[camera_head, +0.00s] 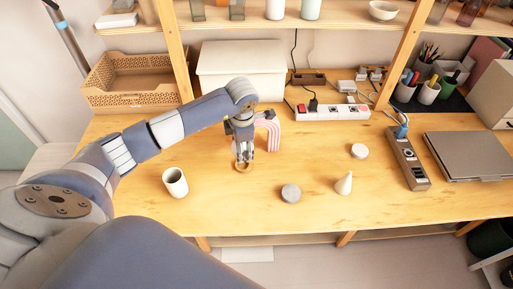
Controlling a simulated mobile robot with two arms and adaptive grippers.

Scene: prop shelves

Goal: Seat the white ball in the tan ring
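The tan ring (244,168) lies flat on the wooden table, near the middle. My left gripper (243,157) points straight down right over the ring, with its fingertips at or just above it. The fingers and ring overlap in this view, so I cannot tell whether they touch. I cannot make out the white ball clearly; it may be hidden between or behind the fingers. The gripper is too small here to tell open from shut. My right gripper is not in view.
A pink-striped arch (272,133) stands close behind the gripper. A white cup (175,183) is at left. A grey disc (291,193), a white cone (344,184) and a white disc (359,151) are to the right. A power strip (333,112) lies behind. The front table edge is clear.

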